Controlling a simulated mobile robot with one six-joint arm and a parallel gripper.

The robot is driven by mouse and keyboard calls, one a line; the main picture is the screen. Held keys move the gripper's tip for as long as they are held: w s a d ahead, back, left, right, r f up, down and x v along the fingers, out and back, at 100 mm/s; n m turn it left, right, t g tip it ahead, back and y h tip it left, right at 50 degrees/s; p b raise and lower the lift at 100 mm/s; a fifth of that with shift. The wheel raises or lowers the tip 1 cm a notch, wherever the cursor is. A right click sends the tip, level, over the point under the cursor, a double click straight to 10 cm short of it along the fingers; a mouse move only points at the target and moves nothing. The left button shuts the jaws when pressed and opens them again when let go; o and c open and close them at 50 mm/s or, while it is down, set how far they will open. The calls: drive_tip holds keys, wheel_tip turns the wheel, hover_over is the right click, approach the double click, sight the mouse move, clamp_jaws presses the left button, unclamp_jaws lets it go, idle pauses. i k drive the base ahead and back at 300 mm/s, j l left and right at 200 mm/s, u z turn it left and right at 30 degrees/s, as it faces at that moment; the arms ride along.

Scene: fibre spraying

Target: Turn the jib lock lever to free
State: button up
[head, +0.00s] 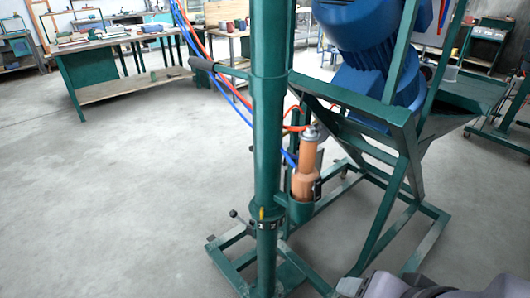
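A dark lever with a black ball end (236,216) sticks out to the left of the green upright post (267,130), low down by a collar. I take it to be the jib lock lever. Beside it the collar carries a yellow pointer mark (261,214) and white figures 1 and 2. Which setting the lever is in, I cannot tell for sure. Grey parts, apparently of my arm, show at the bottom right edge. My gripper's fingers are not in view, and nothing of mine touches the lever.
A green arm with a black grip (201,63) juts left from the post. An orange-brown cylinder (306,170) stands in a holder right of the post, with red and blue hoses. A green frame with a blue motor (370,55) fills the right. Floor (120,200) at left is clear.

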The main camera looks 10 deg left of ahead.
sight(233, 214)
drive_tip(key=i+j, duration=0.1)
drive_tip(key=j, duration=1.25)
drive_tip(key=i, duration=0.55)
